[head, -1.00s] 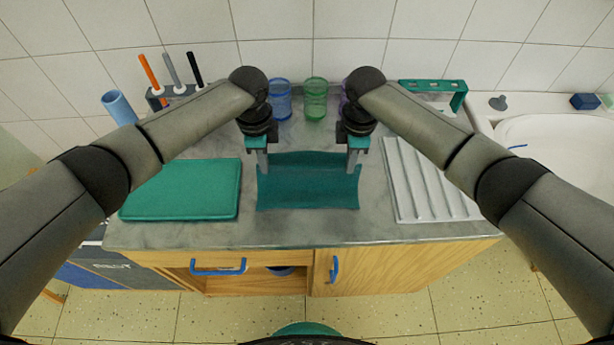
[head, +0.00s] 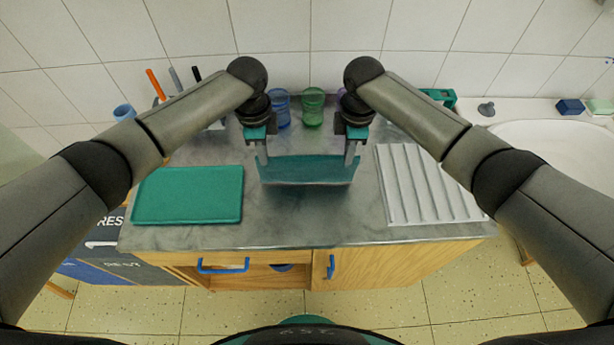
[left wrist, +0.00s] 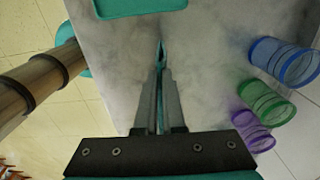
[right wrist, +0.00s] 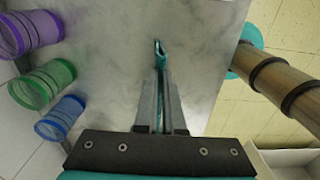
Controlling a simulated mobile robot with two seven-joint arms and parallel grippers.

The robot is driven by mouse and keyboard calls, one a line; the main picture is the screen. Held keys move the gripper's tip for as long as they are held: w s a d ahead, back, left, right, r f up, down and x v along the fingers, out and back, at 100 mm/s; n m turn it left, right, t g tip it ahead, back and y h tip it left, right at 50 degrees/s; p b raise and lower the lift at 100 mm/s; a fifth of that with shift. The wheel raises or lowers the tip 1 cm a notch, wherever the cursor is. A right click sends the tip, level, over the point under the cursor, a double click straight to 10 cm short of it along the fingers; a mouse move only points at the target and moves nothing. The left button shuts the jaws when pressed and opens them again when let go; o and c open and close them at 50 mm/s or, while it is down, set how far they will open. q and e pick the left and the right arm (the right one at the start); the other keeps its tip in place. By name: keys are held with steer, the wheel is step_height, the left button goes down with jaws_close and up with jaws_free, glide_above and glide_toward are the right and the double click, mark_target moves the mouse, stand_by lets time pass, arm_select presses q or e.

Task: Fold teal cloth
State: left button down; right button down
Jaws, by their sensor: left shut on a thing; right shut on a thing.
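The teal cloth (head: 308,172) is stretched between my two grippers above the middle of the grey counter. It shows as a short, wide band in the head view; I cannot tell whether its lower edge touches the counter. My left gripper (head: 262,160) is shut on its left side and my right gripper (head: 351,160) on its right side. In the left wrist view, the left fingertips (left wrist: 160,55) pinch a thin teal edge. In the right wrist view, the right fingertips (right wrist: 159,55) do the same.
A teal flat tray or board (head: 188,196) lies left on the counter (head: 300,228). A white ridged drainer (head: 425,188) lies right. Blue (head: 281,108) and green (head: 312,107) cups stand behind, beside a purple one (right wrist: 32,33). The counter's front strip is clear.

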step_height(320, 180, up, 4)
steer(key=p, duration=0.3)
steer(key=shift+r, duration=0.15)
